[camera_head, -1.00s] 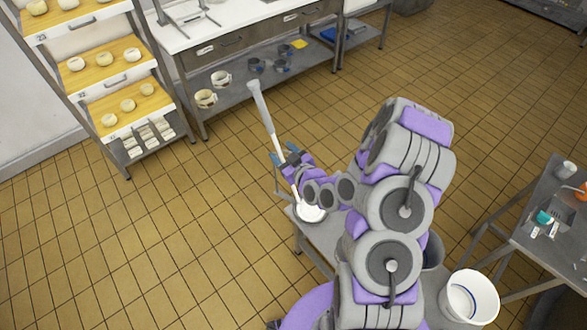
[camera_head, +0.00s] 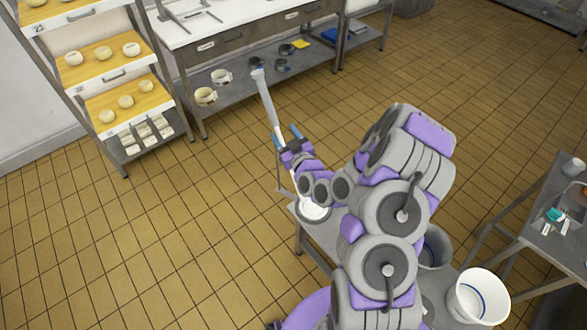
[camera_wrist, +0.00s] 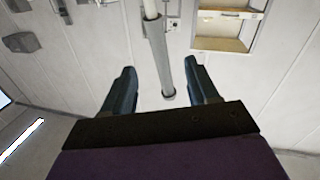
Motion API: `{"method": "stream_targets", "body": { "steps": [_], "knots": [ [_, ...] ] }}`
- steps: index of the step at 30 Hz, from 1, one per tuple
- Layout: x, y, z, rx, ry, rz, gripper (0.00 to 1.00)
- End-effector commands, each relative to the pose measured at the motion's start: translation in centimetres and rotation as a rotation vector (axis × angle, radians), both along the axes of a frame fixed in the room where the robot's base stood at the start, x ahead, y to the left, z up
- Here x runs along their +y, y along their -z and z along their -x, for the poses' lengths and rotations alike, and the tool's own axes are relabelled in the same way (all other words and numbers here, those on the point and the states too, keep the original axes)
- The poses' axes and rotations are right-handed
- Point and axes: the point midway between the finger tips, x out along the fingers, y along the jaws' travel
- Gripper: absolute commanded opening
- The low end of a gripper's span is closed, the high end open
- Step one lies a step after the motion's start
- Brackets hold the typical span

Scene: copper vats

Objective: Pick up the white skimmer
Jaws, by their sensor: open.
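The white skimmer has a round white head (camera_head: 313,211) low beside my arm, at a grey stand or bench. Its long handle rises up and left to a thicker grey end (camera_head: 264,95). My gripper (camera_head: 286,136) has its blue fingers apart, one on each side of the handle as seen in the head view. In the wrist view the grey handle (camera_wrist: 160,55) runs between the two open fingers (camera_wrist: 160,72), apart from both in the picture. How deep it sits between them I cannot tell. My wrist hides part of the lower handle.
A white bucket (camera_head: 478,296) and a grey one (camera_head: 434,247) stand right of my arm. A grey table (camera_head: 545,240) is at the right. A rack with wooden trays (camera_head: 127,98) and a steel workbench (camera_head: 235,42) stand behind. The tiled floor between is clear.

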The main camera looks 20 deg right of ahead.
Motion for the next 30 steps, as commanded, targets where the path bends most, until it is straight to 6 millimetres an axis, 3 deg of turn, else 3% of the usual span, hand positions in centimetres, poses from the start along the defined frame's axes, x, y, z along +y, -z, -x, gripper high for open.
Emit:
{"method": "stream_targets", "body": {
  "steps": [15, 30],
  "knots": [
    [0.9, -0.1, -6.6, -0.005, 0.000, -0.002, 0.59],
    [1.6, -0.1, -9.4, -0.005, 0.000, -0.001, 0.59]
  ]
}}
